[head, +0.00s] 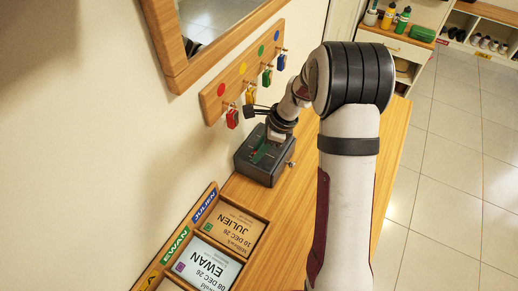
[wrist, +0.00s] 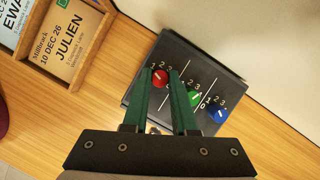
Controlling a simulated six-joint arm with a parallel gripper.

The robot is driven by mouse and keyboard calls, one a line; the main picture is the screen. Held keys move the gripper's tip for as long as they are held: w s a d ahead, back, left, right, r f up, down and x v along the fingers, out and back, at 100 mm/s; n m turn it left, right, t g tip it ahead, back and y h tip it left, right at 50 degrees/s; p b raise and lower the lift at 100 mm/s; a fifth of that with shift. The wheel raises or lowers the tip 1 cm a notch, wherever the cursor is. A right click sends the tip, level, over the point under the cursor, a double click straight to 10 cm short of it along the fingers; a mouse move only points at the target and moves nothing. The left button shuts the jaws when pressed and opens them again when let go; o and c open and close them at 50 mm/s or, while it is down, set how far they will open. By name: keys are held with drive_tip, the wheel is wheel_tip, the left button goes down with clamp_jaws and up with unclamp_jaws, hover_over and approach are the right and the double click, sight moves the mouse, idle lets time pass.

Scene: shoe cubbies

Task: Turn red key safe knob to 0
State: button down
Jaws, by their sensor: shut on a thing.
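The key safe is a dark grey box (wrist: 190,52) on the wooden counter; in the head view it (head: 250,166) stands by the wall under the key rack. Its face carries a red knob (wrist: 160,78), a green knob (wrist: 193,97) and a blue knob (wrist: 220,115) in a row, with white numbers around them and white lines between. My gripper (wrist: 162,76) has its two green fingers closed on the sides of the red knob. The knob's pointer and its 0 mark cannot be made out. In the head view my gripper (head: 263,153) is over the box and hides its knobs.
A wooden key rack (head: 244,75) with coloured dots and hanging tags is on the wall close above my gripper. A wooden card tray (head: 214,203) with name cards lies in front of the safe. The counter (head: 268,206) beside the safe is bare.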

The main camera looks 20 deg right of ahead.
drive_tip(key=shift+n, duration=0.4)
drive_tip(key=shift+w+n+g, duration=0.15)
drive_tip(key=shift+n+g, duration=0.85)
drive_tip(key=shift+n, duration=1.4)
drive_tip(key=c, duration=0.7)
unclamp_jaws()
drive_tip(key=v, duration=1.5)
drive_tip(key=shift+d+r, duration=0.3)
